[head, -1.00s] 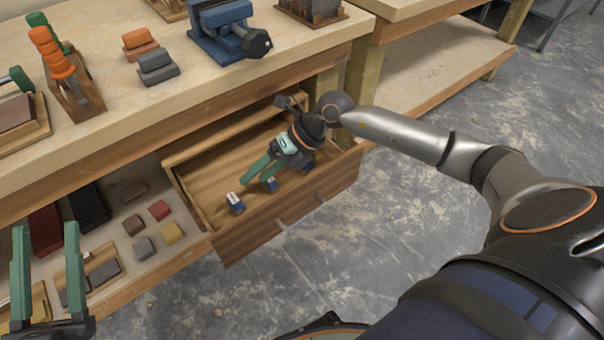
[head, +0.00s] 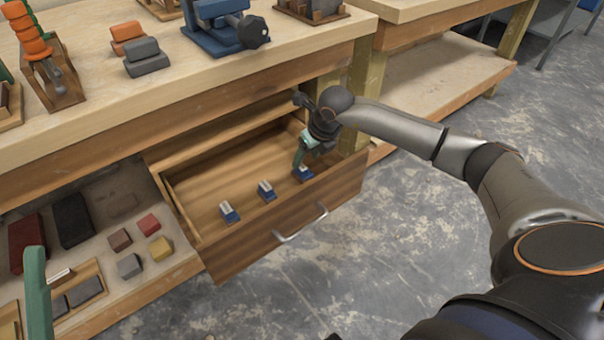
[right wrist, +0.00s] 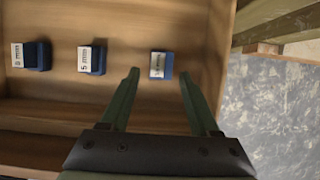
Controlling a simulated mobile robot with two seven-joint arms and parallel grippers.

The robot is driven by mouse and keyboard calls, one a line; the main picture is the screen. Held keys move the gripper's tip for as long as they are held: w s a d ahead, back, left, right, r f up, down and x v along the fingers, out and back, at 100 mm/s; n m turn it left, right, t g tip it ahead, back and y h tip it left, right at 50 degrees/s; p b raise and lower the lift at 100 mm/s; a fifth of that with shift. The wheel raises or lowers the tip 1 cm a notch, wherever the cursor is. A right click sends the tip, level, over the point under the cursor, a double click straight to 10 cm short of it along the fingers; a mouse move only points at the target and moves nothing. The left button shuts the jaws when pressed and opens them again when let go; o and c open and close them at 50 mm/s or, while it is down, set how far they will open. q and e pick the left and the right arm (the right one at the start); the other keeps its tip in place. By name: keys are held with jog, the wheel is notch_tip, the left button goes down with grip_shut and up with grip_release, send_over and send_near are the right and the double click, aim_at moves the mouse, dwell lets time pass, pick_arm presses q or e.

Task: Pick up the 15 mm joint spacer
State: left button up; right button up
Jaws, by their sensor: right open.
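Three small blue blocks with white labels stand in a row in the open wooden drawer (head: 278,222). In the right wrist view the left block (right wrist: 31,56) reads 8 mm and the middle block (right wrist: 91,60) reads 5 mm. The right block (right wrist: 161,65) has a label too small to read surely; by its place it fits the 15 mm joint spacer, also in the head view (head: 303,174). My right gripper (right wrist: 160,75) is open and empty, its green fingertips either side of this block's near end. Of my left gripper (head: 37,290) one finger shows at the lower left.
The bench top (head: 190,90) overhangs the drawer's back, with a blue vise (head: 222,30) on it. The drawer's side wall (right wrist: 220,50) is close right of my right fingers. Coloured blocks (head: 120,239) lie on the shelf at left.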

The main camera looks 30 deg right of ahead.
aim_at(301, 166)
jog(key=b+x, duration=0.1)
jog(key=x, duration=0.3)
jog(key=shift+a+f, duration=0.1)
jog(key=shift+a, duration=0.1)
pick_arm(q)
notch_tip(301, 166, down, 2)
jog(key=shift+d+f, duration=0.15)
pick_arm(e)
jog(key=shift+c, duration=0.4)
grip_shut()
